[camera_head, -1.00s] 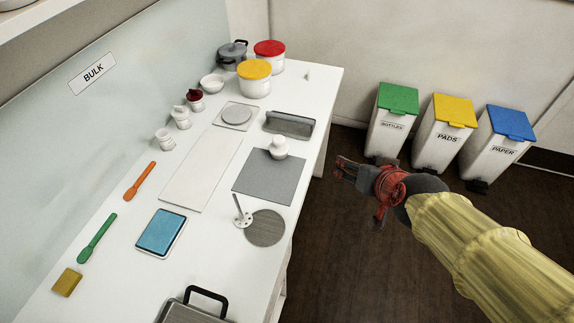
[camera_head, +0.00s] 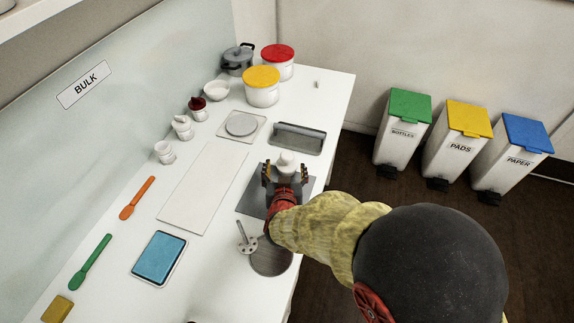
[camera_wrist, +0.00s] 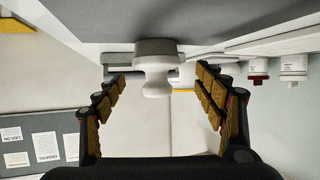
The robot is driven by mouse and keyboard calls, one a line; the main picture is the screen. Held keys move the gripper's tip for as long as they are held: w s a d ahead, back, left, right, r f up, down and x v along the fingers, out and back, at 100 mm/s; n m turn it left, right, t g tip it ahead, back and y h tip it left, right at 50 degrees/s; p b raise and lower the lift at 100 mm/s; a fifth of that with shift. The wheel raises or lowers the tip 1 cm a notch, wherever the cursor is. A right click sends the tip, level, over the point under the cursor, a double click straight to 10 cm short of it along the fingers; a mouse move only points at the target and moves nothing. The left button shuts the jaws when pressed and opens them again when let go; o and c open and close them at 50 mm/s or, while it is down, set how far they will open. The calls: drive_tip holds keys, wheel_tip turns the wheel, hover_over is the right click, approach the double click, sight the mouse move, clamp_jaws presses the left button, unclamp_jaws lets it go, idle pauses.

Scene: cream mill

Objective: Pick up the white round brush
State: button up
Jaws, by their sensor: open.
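The white round brush (camera_head: 287,160) stands on the dark grey mat (camera_head: 247,203). In the wrist view the brush (camera_wrist: 157,78) appears upside down, with a white knobbed handle and a grey round base against the mat. My gripper (camera_head: 286,174) is open at the near side of the brush. In the wrist view its fingers (camera_wrist: 161,80) show left and right of the brush handle, with gaps on both sides. In the head view my gripper hides the brush's lower part.
Behind the mat is a grey tray (camera_head: 297,139). A white board (camera_head: 203,187) lies left. Yellow-lidded (camera_head: 262,92) and red-lidded (camera_head: 278,66) pots stand at the back.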

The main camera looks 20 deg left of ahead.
sight(287, 166)
drive_tip(key=x, duration=0.1)
drive_tip(key=b+x, duration=0.1)
drive_tip(key=x, duration=0.1)
drive_tip(key=shift+w+d+f, duration=0.1)
drive_tip(key=shift+w+f, duration=0.25)
drive_tip(key=shift+w+a+b, duration=0.25)
drive_tip(key=shift+w+b, duration=0.1)
drive_tip(key=shift+w, duration=0.15)
drive_tip(key=shift+f, duration=0.1)
drive_tip(key=c, duration=1.2)
drive_tip(key=shift+c, duration=0.3)
